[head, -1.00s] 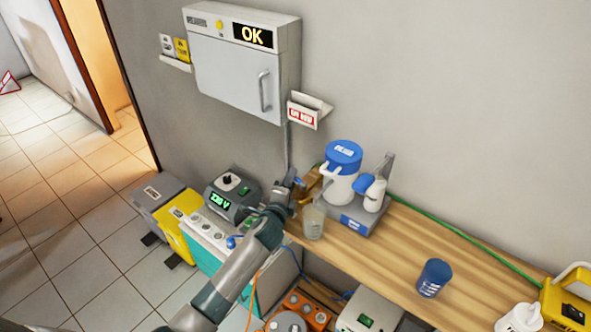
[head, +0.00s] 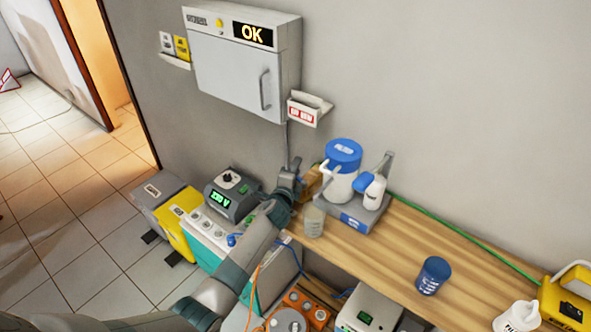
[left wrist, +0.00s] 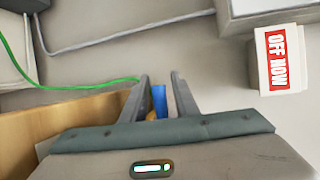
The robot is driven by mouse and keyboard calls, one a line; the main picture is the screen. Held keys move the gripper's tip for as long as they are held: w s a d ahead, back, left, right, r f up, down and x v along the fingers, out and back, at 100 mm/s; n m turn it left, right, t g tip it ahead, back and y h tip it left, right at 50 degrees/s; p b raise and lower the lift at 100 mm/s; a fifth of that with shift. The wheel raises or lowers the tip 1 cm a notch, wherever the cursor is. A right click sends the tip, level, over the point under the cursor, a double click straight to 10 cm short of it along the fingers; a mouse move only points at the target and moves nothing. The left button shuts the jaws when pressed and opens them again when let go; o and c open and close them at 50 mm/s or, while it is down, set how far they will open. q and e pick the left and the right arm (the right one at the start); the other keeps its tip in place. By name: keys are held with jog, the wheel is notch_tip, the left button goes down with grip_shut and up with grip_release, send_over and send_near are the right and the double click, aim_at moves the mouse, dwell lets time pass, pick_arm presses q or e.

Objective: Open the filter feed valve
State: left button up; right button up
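My left gripper (head: 297,180) is at the wall end of the wooden bench, left of the water filter (head: 340,185) with its blue lid. In the left wrist view, my left gripper (left wrist: 160,80) has its fingers apart, with an upright blue lever (left wrist: 159,100) between them. A small brass-yellow part (left wrist: 151,115) shows below the lever; these look like the feed valve. I cannot tell whether a finger touches the lever. My right gripper is not in view.
A clear cup (head: 314,220) stands close to my left gripper on the bench (head: 395,240). A blue cup (head: 433,275) stands farther right. A green hose (left wrist: 60,82) runs along the wall.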

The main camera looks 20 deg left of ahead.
pick_arm(q)
grip_shut()
